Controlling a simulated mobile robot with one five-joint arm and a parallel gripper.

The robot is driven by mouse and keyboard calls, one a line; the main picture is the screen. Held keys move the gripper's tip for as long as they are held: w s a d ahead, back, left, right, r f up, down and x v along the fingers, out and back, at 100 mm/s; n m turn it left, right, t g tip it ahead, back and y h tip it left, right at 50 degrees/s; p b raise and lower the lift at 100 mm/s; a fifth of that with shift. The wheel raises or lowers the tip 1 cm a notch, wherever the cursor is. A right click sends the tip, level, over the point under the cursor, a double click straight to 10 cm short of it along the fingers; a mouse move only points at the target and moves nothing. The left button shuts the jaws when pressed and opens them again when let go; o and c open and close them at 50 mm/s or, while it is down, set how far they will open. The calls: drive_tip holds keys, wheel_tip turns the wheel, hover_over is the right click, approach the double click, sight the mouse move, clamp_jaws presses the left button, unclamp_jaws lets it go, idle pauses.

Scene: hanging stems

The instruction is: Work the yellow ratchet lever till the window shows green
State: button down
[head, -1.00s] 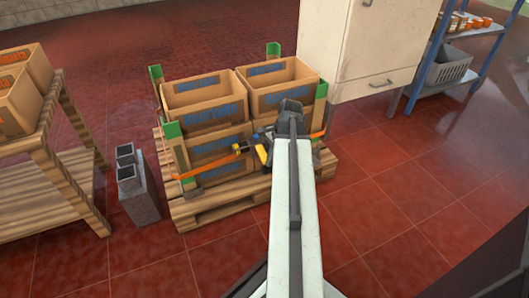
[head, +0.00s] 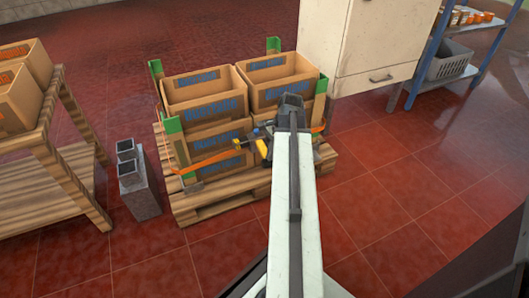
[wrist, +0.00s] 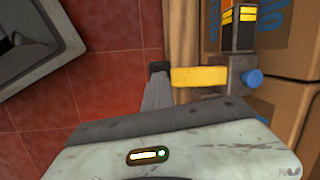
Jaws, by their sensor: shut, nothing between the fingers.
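The yellow lever (wrist: 200,78) lies sideways across the middle of the wrist view, with a blue knob (wrist: 252,78) at its right end. The dark ratchet body with yellow stripes (wrist: 238,35) sits above it. In the head view the ratchet (head: 258,143) is at the front of the crate stack, on the orange strap (head: 212,161). My gripper (wrist: 158,70) is shut and empty, its dark tip at the lever's left end; I cannot tell whether they touch. I cannot make out the window or its colour on the ratchet.
Cardboard crates (head: 205,103) stand stacked on a wooden pallet (head: 215,205) with green-topped corner posts. Grey blocks (head: 138,185) and a wooden table (head: 45,185) are to the left. The red floor at front right is clear.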

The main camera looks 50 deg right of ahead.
drive_tip(key=shift+w+d+f+b, duration=0.1)
drive_tip(key=shift+w+f+b, duration=0.1)
drive_tip(key=shift+f+b, duration=0.45)
drive_tip(key=shift+w+d+f+b, duration=0.1)
drive_tip(key=shift+w+f+b, duration=0.15)
drive_tip(key=shift+f, duration=0.55)
drive_tip(key=shift+r, duration=0.15)
drive_tip(key=shift+s+r, duration=0.1)
